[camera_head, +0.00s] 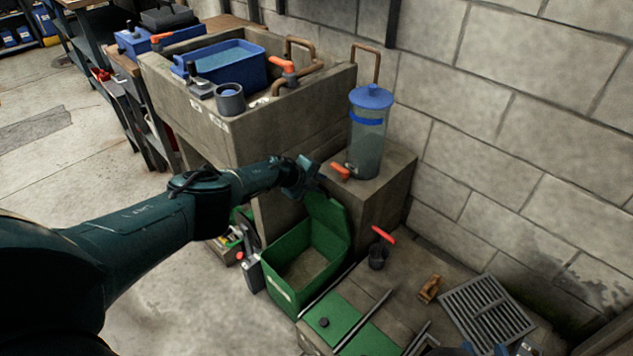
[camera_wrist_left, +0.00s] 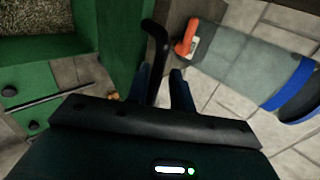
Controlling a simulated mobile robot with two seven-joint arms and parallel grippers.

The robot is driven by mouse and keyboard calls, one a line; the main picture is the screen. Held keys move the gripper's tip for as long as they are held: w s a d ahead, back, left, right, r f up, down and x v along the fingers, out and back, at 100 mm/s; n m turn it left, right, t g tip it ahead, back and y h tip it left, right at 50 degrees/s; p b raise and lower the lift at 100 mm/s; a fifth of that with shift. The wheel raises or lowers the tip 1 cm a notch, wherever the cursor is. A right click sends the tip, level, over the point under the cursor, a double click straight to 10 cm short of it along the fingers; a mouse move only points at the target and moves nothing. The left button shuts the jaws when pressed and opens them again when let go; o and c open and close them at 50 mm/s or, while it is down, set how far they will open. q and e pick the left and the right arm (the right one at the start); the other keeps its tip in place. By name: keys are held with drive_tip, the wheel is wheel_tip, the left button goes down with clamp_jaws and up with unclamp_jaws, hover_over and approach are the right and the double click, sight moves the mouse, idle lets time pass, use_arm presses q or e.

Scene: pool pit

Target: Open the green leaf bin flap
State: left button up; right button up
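The green leaf bin (camera_head: 272,282) stands on the floor below the sink, and its inside shows from above. Its green flap (camera_head: 327,222) stands raised at the back, beside the stone block. My left gripper (camera_head: 312,178) is just above the flap's top edge. Its fingers (camera_wrist_left: 158,92) are apart, with a dark curved bar (camera_wrist_left: 160,48) running between them; I cannot tell whether they touch it. At the lower edge, dark parts of my right gripper (camera_head: 468,350) show, mostly cut off.
A water dispenser (camera_head: 368,140) with a red-orange tap (camera_head: 340,170) stands on the stone block, close to my left gripper. The stone sink (camera_head: 205,125) is behind the arm.

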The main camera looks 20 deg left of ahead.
use_arm(q)
drive_tip(key=shift+s+d+f, duration=0.15)
drive_tip(key=shift+s+f, duration=0.1)
drive_tip(key=shift+f, duration=0.05)
